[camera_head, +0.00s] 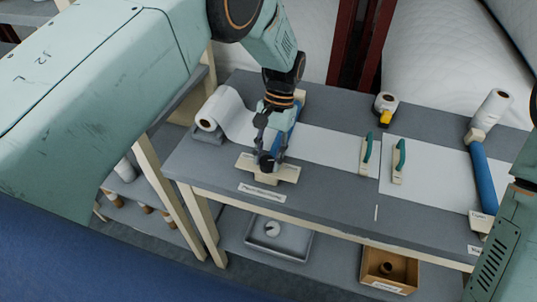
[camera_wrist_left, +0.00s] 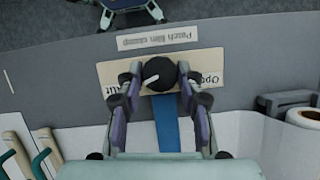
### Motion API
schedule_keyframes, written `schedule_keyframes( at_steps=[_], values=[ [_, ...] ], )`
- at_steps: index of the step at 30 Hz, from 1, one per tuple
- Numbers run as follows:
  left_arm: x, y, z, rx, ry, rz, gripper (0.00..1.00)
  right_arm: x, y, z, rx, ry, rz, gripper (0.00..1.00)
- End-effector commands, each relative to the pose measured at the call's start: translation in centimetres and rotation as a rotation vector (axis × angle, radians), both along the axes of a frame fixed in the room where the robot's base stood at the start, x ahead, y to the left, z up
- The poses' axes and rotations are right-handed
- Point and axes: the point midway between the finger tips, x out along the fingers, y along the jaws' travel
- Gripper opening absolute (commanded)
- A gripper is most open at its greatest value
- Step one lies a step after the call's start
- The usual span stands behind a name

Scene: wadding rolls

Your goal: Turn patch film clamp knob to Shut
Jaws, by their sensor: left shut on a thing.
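The black patch film clamp knob (camera_wrist_left: 158,73) sits on a pale wooden plate (camera_wrist_left: 110,70) at the bench's front edge. My left gripper (camera_wrist_left: 160,80) is shut on the knob, one finger on each side. A white pointer line on the knob slants to the left and slightly down in the left wrist view. Lettering on the plate appears upside down there and is partly hidden by the fingers. In the head view, my left gripper (camera_head: 267,163) comes down over the plate (camera_head: 290,175) and hides most of the knob.
A white film roll (camera_head: 208,122) lies left of my gripper. A tray (camera_head: 262,246) and box (camera_head: 373,272) sit below.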

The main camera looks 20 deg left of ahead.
Motion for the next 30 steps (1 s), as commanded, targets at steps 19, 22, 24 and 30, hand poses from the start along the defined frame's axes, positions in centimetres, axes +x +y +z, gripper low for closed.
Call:
schedule_keyframes(
  at_steps=[19,22,24,30],
  values=[
    [-0.2,0.0,-0.1,0.0,0.005,0.001,0.6,0.0,0.0,0.0,0.0,0.0,0.0,0.36],
    [-0.1,0.0,-0.1,0.0,0.003,0.001,0.6,0.0,0.0,0.0,0.0,0.0,0.0,0.36],
    [0.0,0.0,0.1,0.0,0.002,0.001,0.6,0.0,0.0,0.0,0.0,0.0,0.0,0.36],
    [1.0,-0.1,2.3,-0.001,-0.001,0.001,0.6,0.0,0.0,0.0,0.0,0.0,0.0,0.36]
  ],
)
